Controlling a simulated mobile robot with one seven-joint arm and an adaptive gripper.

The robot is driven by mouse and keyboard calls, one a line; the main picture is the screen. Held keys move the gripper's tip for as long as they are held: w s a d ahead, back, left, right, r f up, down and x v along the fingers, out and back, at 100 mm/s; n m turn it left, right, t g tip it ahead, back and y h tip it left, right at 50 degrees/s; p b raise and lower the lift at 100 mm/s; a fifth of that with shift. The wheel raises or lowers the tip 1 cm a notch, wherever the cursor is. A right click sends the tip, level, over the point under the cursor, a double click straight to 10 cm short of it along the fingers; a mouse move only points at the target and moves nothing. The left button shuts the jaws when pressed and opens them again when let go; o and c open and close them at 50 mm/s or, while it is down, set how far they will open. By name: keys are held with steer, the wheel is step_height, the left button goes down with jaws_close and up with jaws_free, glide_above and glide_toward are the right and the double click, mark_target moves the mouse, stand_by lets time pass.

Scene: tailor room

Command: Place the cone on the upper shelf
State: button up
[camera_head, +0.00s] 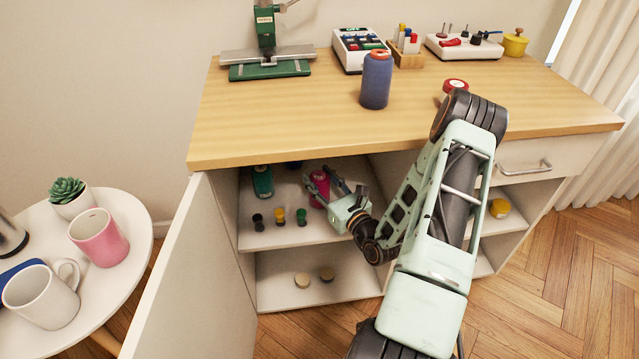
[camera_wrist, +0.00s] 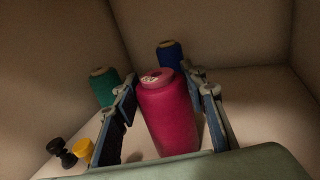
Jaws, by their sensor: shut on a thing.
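A magenta thread cone (camera_head: 319,187) is on the upper shelf (camera_head: 285,237) inside the open cabinet. My gripper (camera_head: 327,186) reaches into this compartment from the right. In the wrist view the magenta cone (camera_wrist: 168,112) stands roughly upright between the two fingers of my gripper (camera_wrist: 168,112), which is shut on it. Its base is partly hidden by my gripper's body, so I cannot tell whether it touches the shelf. A blue cone (camera_head: 376,80) stands on the tabletop.
A green cone (camera_head: 262,181) stands at the back left of the shelf, with small spools (camera_head: 280,215) in front. A dark blue cone (camera_wrist: 169,55) is behind. The open cabinet door (camera_head: 192,280) stands left of my arm. Two discs (camera_head: 302,280) lie on the lower shelf.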

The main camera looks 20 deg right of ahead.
steer(key=shift+f, duration=0.25)
steer(key=o, duration=1.2)
steer(key=shift+f, duration=0.1)
steer(key=shift+o, duration=0.2)
